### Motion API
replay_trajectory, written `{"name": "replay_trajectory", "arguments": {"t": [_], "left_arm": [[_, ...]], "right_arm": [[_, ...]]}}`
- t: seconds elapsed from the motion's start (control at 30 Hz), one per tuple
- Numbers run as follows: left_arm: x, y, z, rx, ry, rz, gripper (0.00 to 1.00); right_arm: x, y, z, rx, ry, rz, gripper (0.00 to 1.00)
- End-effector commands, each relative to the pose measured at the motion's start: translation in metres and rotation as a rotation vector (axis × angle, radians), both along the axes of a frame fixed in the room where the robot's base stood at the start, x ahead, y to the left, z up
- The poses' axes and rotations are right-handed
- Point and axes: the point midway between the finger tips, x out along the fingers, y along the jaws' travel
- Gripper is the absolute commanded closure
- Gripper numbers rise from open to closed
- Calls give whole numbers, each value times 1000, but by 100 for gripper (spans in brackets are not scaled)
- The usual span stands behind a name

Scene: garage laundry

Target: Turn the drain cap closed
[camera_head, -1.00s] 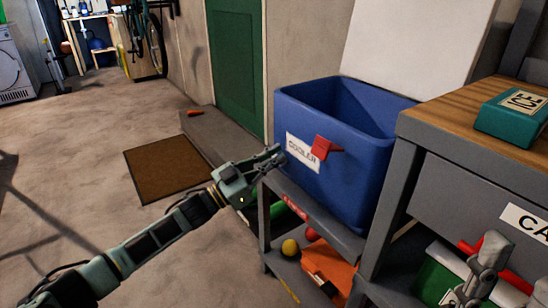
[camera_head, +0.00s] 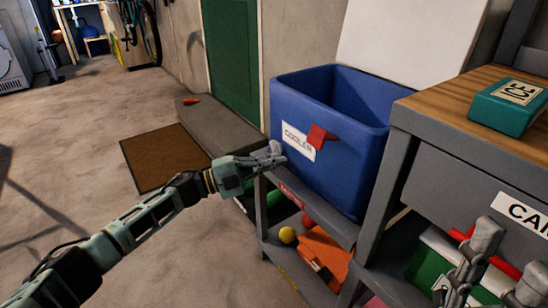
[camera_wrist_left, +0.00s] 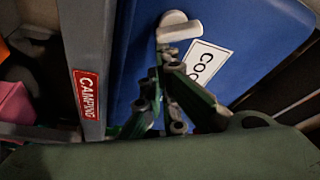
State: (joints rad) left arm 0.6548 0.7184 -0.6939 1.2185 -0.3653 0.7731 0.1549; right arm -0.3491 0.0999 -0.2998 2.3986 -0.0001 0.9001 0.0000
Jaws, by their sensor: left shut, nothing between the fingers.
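The blue cooler (camera_head: 345,165) stands on a grey shelf, with a white COOLER label (camera_head: 297,140) and a red piece on its front. In the left wrist view, a pale drain cap with a bar-like handle (camera_wrist_left: 178,29) sits on the cooler's blue wall (camera_wrist_left: 130,50), beside the label. My left gripper (camera_head: 275,152) is shut and empty at the cooler's lower left front. In the wrist view its fingertips (camera_wrist_left: 167,55) are just below the cap; contact is unclear. The cap is not discernible in the head view. My right gripper (camera_head: 510,258) is at lower right, fingers apart.
The shelf's grey post (camera_head: 261,215) is close under my left gripper; a CAMPING tag (camera_wrist_left: 87,92) marks the shelf. A wooden-topped bench (camera_head: 455,100) stands right. The left floor is open.

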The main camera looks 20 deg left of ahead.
Motion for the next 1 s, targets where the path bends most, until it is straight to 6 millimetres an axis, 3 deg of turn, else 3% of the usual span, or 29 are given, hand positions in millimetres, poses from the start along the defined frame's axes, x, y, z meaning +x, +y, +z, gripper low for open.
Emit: {"name": "replay_trajectory", "arguments": {"t": [0.5, 1.0], "left_arm": [[3, 4, -15, 299, -232, 2, 100], [4, 5, -19, 374, -292, 2, 100]], "right_arm": [[-1, 0, 5, 1, -8, 0, 60], [-1, 0, 2, 0, 6, 1, 60]]}}
